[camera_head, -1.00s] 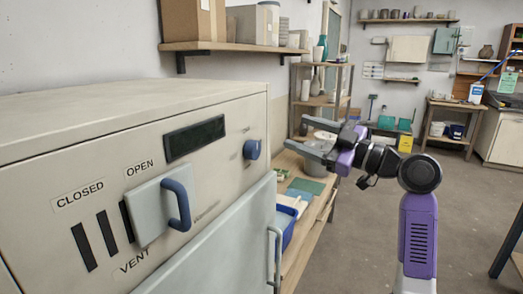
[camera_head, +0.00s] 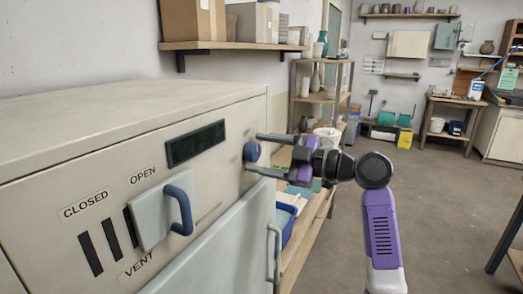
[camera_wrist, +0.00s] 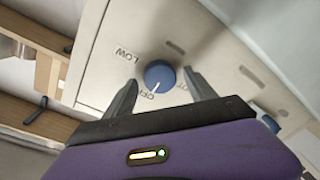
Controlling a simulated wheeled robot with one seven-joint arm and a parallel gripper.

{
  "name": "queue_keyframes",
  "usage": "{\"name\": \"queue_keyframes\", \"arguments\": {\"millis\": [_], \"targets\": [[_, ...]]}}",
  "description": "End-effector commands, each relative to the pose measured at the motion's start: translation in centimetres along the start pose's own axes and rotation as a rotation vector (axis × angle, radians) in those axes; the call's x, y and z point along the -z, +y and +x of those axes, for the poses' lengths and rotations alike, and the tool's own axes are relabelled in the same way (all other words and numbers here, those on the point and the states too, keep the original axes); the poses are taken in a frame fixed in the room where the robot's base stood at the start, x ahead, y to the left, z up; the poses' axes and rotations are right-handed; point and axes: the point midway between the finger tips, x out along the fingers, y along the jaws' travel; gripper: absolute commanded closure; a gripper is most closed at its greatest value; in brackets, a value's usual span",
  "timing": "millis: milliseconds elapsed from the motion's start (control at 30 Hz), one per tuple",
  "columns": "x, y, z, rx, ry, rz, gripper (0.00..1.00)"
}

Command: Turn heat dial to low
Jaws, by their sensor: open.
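The heat dial (camera_head: 251,152) is a round blue knob on the cream front panel of the kiln (camera_head: 225,165). In the wrist view the dial (camera_wrist: 160,73) has a white pointer line aimed at the OFF label. The LOW label (camera_wrist: 127,55) is up and to the left of it, and another label at the right is partly hidden by a finger. My gripper (camera_head: 254,153) is open, with one finger above and one below the dial in the head view. In the wrist view the fingers of my gripper (camera_wrist: 161,77) stand on either side of the dial, seemingly with small gaps.
A vent slider with a blue handle (camera_head: 180,207) and a dark display (camera_head: 196,143) are on the same panel. The kiln door (camera_head: 225,240) is below. A wooden bench (camera_head: 310,225) with a blue tray (camera_head: 284,228) stands to the right. Open floor lies further right.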

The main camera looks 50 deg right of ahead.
Motion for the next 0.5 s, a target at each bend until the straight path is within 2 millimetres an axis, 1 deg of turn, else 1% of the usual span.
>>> {"name": "queue_keyframes", "arguments": {"millis": [267,367,500], "targets": [[-0.02,-0.02,0.23,0.000,0.000,0.000,0.35],[-0.02,-0.02,0.22,0.000,0.000,0.000,0.53],[-0.02,-0.02,0.21,0.000,0.000,0.000,0.81]]}}
